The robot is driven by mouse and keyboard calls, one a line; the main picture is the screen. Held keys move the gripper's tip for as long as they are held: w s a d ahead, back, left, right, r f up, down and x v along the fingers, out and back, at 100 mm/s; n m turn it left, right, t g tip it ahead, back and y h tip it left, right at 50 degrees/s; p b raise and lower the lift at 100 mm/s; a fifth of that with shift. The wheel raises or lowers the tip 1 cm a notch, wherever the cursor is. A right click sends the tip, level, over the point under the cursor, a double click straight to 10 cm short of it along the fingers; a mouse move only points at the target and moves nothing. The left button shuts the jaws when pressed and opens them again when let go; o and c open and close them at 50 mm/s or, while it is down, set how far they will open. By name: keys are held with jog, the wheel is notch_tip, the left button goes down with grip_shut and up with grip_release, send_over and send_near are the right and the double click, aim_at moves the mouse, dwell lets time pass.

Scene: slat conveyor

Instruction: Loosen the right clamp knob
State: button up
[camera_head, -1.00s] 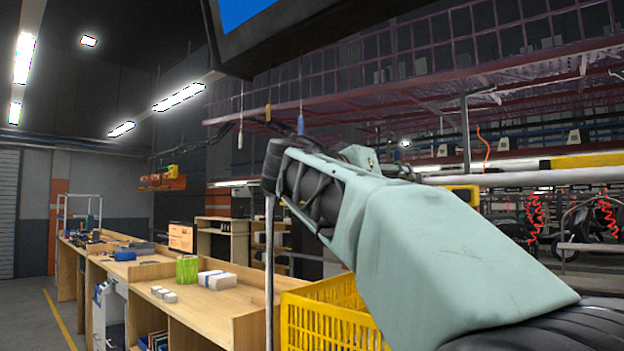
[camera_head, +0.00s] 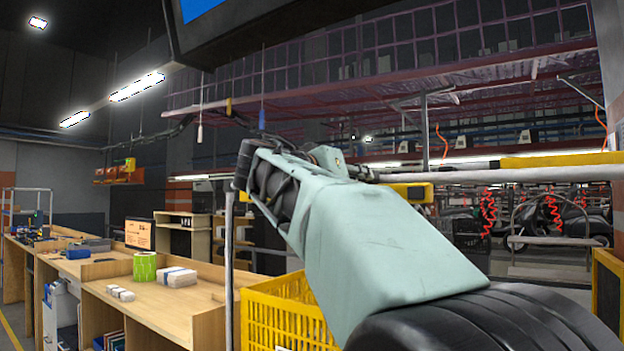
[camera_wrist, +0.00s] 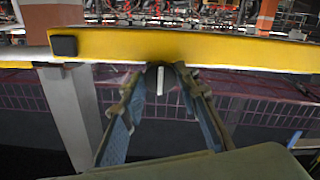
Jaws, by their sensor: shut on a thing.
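In the wrist view, a black round knob (camera_wrist: 172,77) with a white mark sits against the edge of a yellow beam (camera_wrist: 220,50). My gripper (camera_wrist: 160,88) has one finger on each side of the knob and is shut on it. The knob's far side and its threads are hidden. In the head view, my pale green arm fills the middle and reaches up toward the rail. The gripper and knob cannot be made out there.
A light horizontal rail (camera_head: 500,173) crosses the right side, with a yellow block (camera_head: 408,192) below it. A yellow crate (camera_head: 270,315) stands under my arm. A wooden workbench (camera_head: 150,305) with boxes is at left. A dark screen overhangs at the top.

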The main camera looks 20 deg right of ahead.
jog(key=shift+n, duration=0.4)
jog(key=shift+r+n+p, duration=0.1)
jog(key=shift+n+p, duration=2.5)
jog(key=shift+n, duration=5.9)
jog(key=o, duration=1.1)
jog(key=shift+o, duration=0.2)
